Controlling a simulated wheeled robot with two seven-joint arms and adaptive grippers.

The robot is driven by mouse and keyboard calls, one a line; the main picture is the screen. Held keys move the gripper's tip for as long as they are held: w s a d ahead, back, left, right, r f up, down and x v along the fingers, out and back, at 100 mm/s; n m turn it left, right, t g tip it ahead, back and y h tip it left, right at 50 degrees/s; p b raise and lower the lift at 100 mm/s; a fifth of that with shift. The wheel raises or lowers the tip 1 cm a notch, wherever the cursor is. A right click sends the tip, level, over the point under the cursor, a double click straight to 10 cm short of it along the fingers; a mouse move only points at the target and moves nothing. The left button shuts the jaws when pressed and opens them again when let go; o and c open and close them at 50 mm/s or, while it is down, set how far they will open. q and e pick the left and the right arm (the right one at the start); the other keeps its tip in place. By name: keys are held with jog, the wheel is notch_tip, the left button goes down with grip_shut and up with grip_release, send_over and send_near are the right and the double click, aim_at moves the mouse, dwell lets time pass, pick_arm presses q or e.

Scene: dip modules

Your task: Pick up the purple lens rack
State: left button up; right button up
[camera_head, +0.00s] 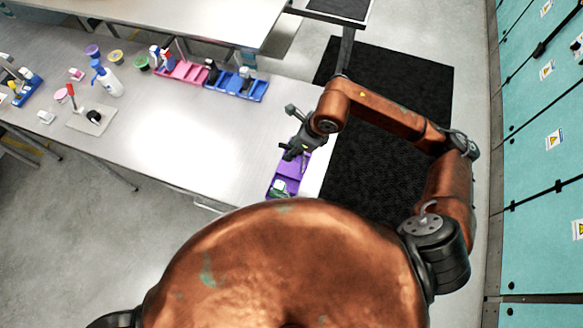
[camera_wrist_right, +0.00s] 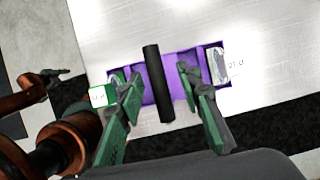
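The purple lens rack (camera_head: 291,170) lies at the right end of the white table, with a green and white item at its near end. In the right wrist view, the purple rack (camera_wrist_right: 182,103) has a black bar (camera_wrist_right: 157,82) across its middle. My right gripper (camera_head: 292,152) is above the rack. Its two green fingers (camera_wrist_right: 160,92) are spread on either side of the black bar, with gaps visible; contact with the rack cannot be told. Another gripper, apparently my left one (camera_wrist_right: 45,80), shows off the table; its finger state is unclear.
A pink rack (camera_head: 184,73) and a blue rack (camera_head: 236,85) stand at the table's back. The table middle is clear. A black mat (camera_head: 375,130) lies beyond the right edge.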

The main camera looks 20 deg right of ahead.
grip_shut()
jog(key=shift+r, duration=0.1)
dwell(0.6)
